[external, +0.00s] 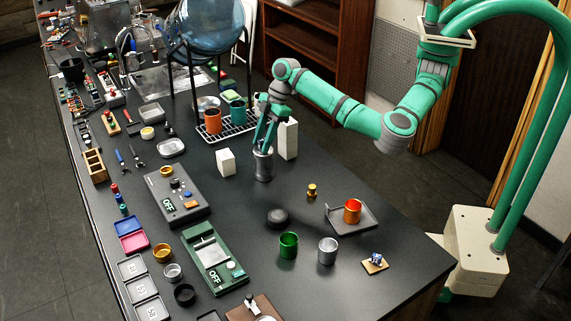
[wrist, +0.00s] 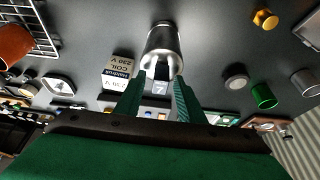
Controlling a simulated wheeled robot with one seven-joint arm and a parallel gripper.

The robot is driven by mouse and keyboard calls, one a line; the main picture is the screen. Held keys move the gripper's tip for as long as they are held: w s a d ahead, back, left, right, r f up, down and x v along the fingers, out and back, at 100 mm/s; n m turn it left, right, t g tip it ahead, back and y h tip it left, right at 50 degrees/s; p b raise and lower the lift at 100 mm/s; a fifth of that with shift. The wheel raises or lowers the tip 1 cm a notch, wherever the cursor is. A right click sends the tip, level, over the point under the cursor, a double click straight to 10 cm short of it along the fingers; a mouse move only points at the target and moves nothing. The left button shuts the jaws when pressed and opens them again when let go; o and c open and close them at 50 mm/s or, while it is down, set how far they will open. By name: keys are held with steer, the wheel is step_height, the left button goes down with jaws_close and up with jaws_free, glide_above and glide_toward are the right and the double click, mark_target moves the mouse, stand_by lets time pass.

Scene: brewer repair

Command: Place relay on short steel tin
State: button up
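A white box printed "COIL 230 V" (wrist: 118,72), apparently the relay, stands on the table; in the external view it seems to be the white block (external: 225,162) left of my gripper. My gripper (external: 264,145) points down just above a steel tin (external: 263,167). The wrist view shows this tin (wrist: 163,48) at the fingertips (wrist: 159,82). The fingers stand apart. Another steel tin (external: 327,251) stands at the front right; which tin is the short one is unclear.
A taller white block (external: 288,139) stands close to the right of my gripper. A wire rack (external: 235,131) with an orange mug (external: 212,121) is behind. A brass knob (external: 311,190), green cup (external: 288,245) and tray with an orange cup (external: 372,221) stand nearer.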

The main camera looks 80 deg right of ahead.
steer(key=shift+r, duration=0.1)
steer(key=v, duration=1.2)
steer(key=shift+w+r, duration=0.1)
steer(key=shift+w, duration=0.05)
